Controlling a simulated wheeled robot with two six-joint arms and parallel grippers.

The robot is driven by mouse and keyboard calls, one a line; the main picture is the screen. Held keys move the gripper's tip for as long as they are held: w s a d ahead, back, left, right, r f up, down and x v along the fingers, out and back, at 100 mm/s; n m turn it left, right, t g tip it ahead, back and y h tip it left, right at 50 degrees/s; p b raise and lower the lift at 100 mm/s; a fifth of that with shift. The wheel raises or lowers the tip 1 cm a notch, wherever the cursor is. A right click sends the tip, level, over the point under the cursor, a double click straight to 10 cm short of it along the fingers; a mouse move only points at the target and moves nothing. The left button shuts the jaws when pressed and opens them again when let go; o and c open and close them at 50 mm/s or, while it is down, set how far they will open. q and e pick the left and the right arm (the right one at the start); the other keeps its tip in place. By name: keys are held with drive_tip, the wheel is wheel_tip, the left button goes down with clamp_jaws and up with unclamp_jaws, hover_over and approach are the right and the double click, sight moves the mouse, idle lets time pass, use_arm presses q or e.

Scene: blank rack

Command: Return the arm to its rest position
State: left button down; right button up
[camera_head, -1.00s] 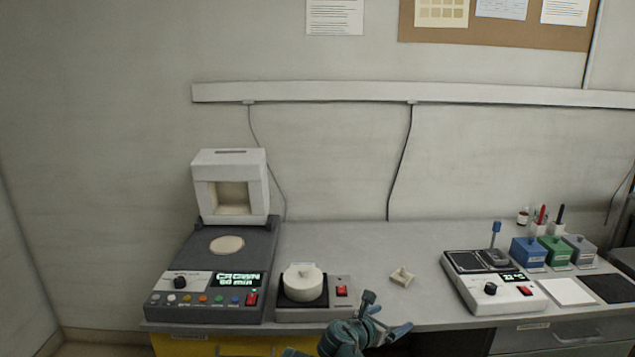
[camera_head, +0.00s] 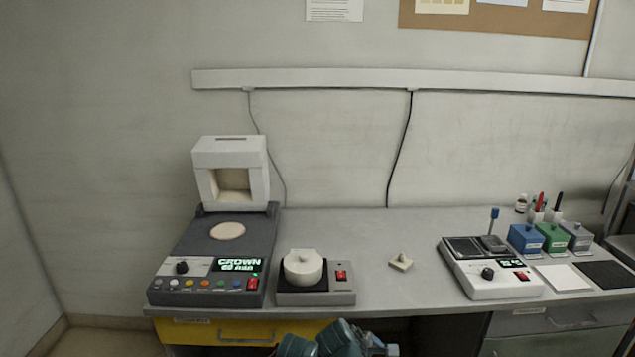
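Teal links of my arm (camera_head: 337,338) show at the bottom edge, low in front of the bench. The arm seems to come in from the lower left, so I take it as my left arm. My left gripper (camera_head: 377,346) is partly cut off by the lower edge, below the bench front. Its fingers are too unclear to tell open from shut, and I see nothing held. My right gripper is not in view.
The grey bench (camera_head: 375,280) holds a furnace (camera_head: 213,258) with its white hood raised, a heater with a round lidded pot (camera_head: 303,267), a small cream piece (camera_head: 400,262), a white-grey device (camera_head: 489,266) and coloured boxes (camera_head: 552,238). A yellow drawer (camera_head: 240,332) is below.

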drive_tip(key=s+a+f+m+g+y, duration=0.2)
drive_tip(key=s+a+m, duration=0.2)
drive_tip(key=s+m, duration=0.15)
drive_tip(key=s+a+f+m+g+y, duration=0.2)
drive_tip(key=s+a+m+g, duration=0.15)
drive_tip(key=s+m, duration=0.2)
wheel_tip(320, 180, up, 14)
drive_tip(key=p, duration=1.4)
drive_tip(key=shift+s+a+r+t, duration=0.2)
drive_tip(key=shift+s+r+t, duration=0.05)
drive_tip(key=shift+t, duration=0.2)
